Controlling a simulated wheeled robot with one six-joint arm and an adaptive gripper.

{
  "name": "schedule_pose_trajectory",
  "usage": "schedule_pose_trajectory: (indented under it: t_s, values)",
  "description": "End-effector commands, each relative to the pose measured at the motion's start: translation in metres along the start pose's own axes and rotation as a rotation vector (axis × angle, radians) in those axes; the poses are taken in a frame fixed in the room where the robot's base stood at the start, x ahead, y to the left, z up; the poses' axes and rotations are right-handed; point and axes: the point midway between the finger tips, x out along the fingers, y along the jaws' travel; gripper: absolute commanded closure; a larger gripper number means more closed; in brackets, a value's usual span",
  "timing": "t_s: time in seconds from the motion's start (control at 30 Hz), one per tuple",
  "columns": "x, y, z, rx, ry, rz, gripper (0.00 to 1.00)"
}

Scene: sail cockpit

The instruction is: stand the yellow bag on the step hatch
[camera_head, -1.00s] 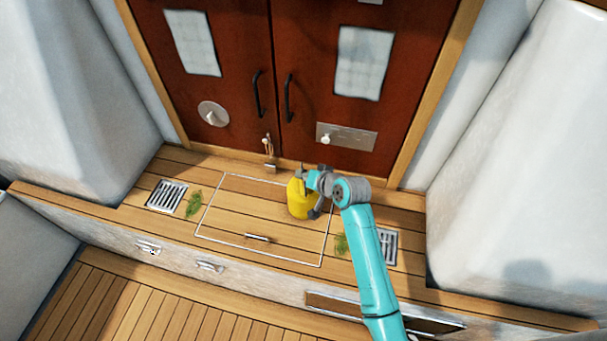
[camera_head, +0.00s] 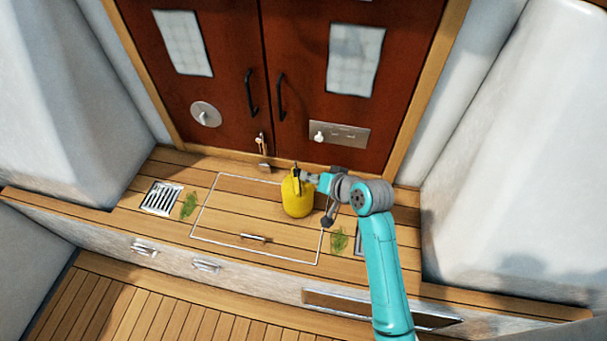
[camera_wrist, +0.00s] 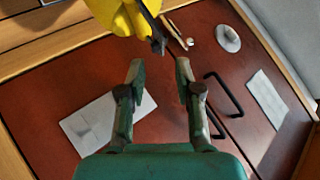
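The yellow bag (camera_head: 297,197) stands upright on the back right part of the step hatch (camera_head: 235,222), the panel with a pale outline in the wooden step. My gripper (camera_head: 313,181) is just right of the bag's upper part in the head view. In the wrist view the two fingers of my gripper (camera_wrist: 160,70) are apart with nothing between them. The yellow bag (camera_wrist: 112,14) shows at the top edge there, cut off, with a dark strap or handle (camera_wrist: 152,25) beyond the fingertips. The bag looks clear of the fingers.
Red-brown doors (camera_head: 315,80) with black handles rise behind the step. A padlock (camera_head: 263,160) hangs between them. A metal grate (camera_head: 161,198) and green tufts (camera_head: 188,206) flank the hatch. White seats (camera_head: 510,170) close both sides. The hatch's left half is clear.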

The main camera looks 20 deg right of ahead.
Motion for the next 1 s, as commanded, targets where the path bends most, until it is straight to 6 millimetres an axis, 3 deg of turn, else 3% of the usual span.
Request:
schedule_pose_trajectory:
  t_s: [0.23, 0.67, 0.77, 1.0]
  values:
    - [-0.031, 0.0, 0.0, 0.001, 0.001, 0.001, 0.66]
    - [-0.037, 0.002, 0.005, 0.0, 0.003, 0.003, 0.66]
    - [-0.04, 0.007, 0.022, -0.004, 0.019, 0.014, 0.66]
    - [-0.066, 0.029, 0.092, -0.048, 0.106, 0.067, 0.66]
